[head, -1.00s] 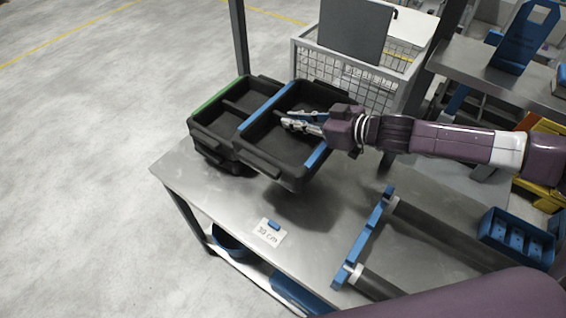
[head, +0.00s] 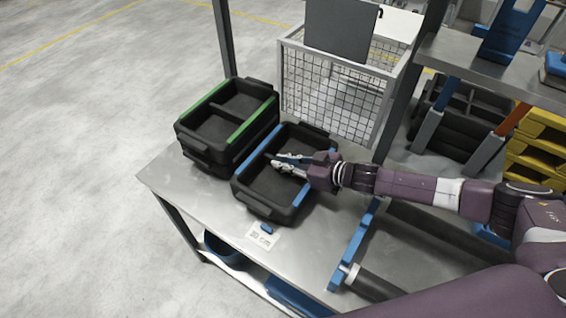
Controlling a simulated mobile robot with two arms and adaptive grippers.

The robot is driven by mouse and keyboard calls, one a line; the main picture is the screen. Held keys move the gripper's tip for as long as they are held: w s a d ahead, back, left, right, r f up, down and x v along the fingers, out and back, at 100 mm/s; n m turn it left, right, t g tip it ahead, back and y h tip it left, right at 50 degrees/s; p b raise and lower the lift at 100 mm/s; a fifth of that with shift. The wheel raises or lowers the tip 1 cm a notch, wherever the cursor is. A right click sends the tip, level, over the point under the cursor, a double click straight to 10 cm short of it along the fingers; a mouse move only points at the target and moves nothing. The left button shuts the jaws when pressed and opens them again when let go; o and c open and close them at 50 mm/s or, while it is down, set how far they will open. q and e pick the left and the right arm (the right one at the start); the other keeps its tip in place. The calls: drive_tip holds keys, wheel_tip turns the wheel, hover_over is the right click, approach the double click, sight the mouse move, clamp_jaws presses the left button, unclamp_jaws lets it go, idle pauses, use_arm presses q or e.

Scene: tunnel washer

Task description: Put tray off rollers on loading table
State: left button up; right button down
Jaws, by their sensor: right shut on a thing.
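The black tray with blue edge strips (head: 262,205) is on or just above the metal loading table (head: 175,180); I cannot tell if it touches the top. My right gripper (head: 282,162) reaches in from the right and is shut on the tray's middle divider, which the fingers partly hide. The rollers (head: 378,284), with a blue end rail (head: 352,245), lie to the right of the tray, partly hidden by my arm. My left gripper is not in view.
Black trays with green strips (head: 200,155) stand stacked just behind and left of the blue-striped tray. A white card (head: 264,238) with a blue piece lies at the front. A wire mesh cart (head: 325,95) stands behind the table. The table's left corner is bare.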

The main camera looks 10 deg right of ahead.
drive_tip(key=shift+f, duration=0.15)
drive_tip(key=c, duration=2)
unclamp_jaws()
drive_tip(key=shift+o, duration=0.2)
drive_tip(key=shift+s+d, duration=0.15)
drive_tip(key=shift+d, duration=0.1)
drive_tip(key=v, duration=0.6)
drive_tip(key=shift+b, duration=0.4)
drive_tip(key=shift+s+d+r, duration=0.25)
drive_tip(key=shift+s+r, duration=0.05)
drive_tip(key=shift+s, duration=0.05)
